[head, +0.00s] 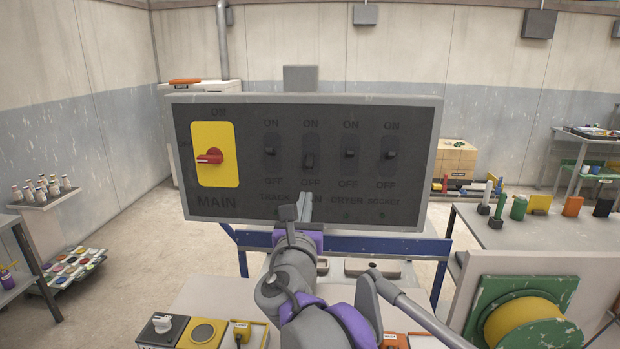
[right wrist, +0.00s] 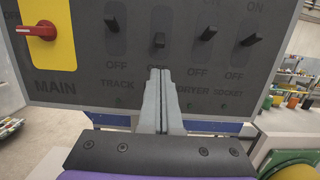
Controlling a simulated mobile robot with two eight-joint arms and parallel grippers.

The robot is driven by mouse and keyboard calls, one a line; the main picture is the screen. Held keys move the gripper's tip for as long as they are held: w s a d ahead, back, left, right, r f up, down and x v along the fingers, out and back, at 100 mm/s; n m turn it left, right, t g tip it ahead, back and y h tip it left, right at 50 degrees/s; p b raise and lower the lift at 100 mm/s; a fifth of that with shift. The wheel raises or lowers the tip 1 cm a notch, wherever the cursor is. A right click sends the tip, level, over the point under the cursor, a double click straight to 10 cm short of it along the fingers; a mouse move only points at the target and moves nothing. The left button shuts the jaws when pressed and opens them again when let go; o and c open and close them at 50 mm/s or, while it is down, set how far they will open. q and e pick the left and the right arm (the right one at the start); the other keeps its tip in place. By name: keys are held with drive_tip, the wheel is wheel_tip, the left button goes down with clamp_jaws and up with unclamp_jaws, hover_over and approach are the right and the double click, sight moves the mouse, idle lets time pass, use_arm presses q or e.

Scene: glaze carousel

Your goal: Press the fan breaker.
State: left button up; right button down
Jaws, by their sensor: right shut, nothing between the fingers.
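A dark grey breaker panel (head: 240,195) stands upright in front of me. Its fan breaker (head: 309,160) is a small black toggle, second from left in a row labelled TRACK, FAN, DRYER and SOCKET. It sits lower, nearer OFF, than its neighbours. It also shows in the right wrist view (right wrist: 158,40). My right gripper (head: 304,200) is shut and empty, its fingertips just below the fan breaker in the picture and covering part of the FAN label. In the right wrist view the fingertips (right wrist: 160,73) appear under the toggle, apart from it. My left gripper is out of view.
Beside it are the track breaker (head: 270,152), dryer breaker (head: 350,153) and socket breaker (head: 391,154). A red main switch (head: 210,156) on a yellow plate is at left. A green and yellow spool (head: 525,320) stands at lower right.

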sight(310, 161)
drive_tip(key=p+x, duration=0.1)
drive_tip(key=x, duration=0.9)
drive_tip(key=shift+d, duration=0.1)
